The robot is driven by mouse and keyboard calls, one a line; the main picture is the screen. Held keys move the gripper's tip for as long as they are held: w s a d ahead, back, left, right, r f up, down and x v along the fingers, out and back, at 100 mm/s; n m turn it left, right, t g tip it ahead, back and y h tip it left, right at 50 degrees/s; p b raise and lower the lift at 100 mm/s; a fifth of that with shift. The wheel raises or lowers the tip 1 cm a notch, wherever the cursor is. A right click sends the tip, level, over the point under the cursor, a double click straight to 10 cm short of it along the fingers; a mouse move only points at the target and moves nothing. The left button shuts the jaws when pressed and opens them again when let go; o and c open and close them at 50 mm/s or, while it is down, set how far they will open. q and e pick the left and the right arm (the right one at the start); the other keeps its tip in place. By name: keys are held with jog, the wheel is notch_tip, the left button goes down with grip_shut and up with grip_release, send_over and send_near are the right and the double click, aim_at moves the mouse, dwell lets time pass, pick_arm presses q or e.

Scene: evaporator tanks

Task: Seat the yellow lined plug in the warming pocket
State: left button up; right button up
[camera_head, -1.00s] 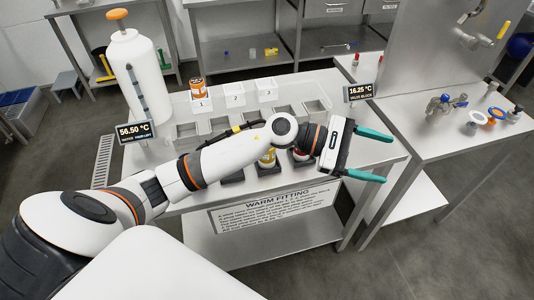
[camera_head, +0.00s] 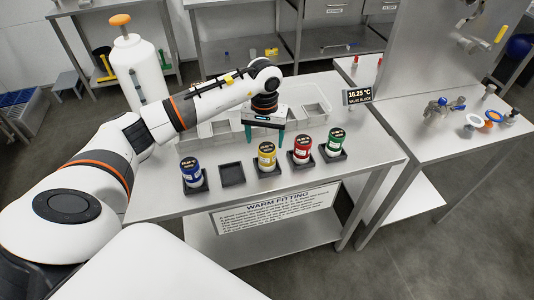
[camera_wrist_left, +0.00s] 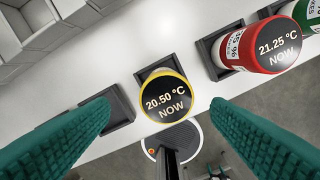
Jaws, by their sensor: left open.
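The yellow lined plug (camera_head: 266,156) stands in a black tray in the front row on the bench. In the left wrist view its dark lid (camera_wrist_left: 165,95) has a yellow rim and reads 20.50 °C. My left gripper (camera_head: 264,138) points down just behind and above the plug, open and empty. In the wrist view the plug lid lies between the green fingers, not visibly touched. Grey open compartments (camera_head: 312,108) stand behind the plugs, partly hidden by my arm; I cannot tell which is the warming pocket. My right gripper is not in view.
A blue plug (camera_head: 191,170), a red plug (camera_head: 302,150) and a green plug (camera_head: 334,142) stand in similar trays. One tray (camera_head: 232,174) is empty. A display reading 16.25 °C (camera_head: 357,96) stands at the bench's right end. A white tank (camera_head: 135,65) stands at the back left.

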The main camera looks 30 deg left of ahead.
aim_at(267, 147)
pick_arm(q)
jog(key=f+p, duration=0.2)
jog(key=f, duration=0.1)
jog(key=f+p, duration=0.1)
jog(key=f, duration=0.1)
jog(key=shift+w+d+f, duration=0.2)
jog(key=shift+d+f, duration=0.05)
jog(key=shift+f, duration=0.2)
jog(key=c, duration=1.2)
jog(key=shift+r, duration=0.1)
